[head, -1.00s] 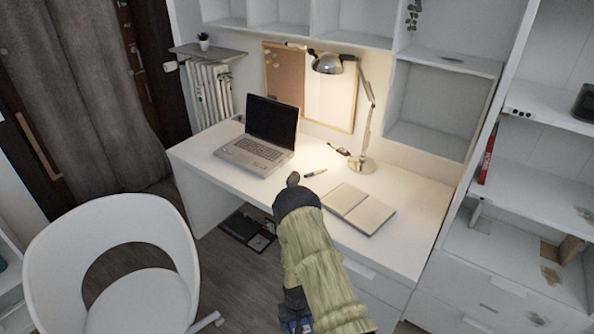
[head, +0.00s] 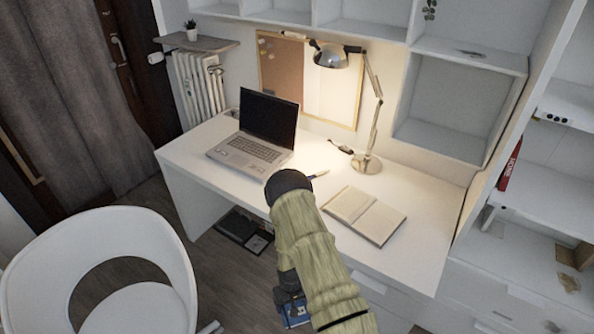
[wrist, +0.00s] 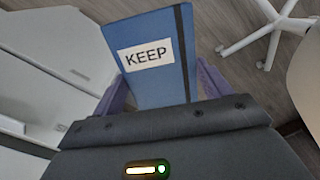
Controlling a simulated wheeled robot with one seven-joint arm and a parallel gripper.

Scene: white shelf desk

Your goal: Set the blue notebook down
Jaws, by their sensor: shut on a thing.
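The blue notebook (wrist: 165,75) has a dark elastic band and a white label reading KEEP. In the wrist view it stands between the two purple fingers of my gripper (wrist: 163,92), which is shut on it. In the head view a small part of the notebook (head: 297,314) shows low at the bottom edge, beside my arm. The gripper (head: 290,292) is there too, below the desktop's height and in front of the desk; my arm hides much of it.
The white desk (head: 410,262) holds a laptop (head: 255,138), an open book (head: 364,214), a pen (head: 319,174) and a lamp (head: 366,163). Its front right top is clear. A white chair (head: 105,250) stands at left. Shelves (head: 560,170) stand at right. A dark flat item (head: 243,230) lies under the desk.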

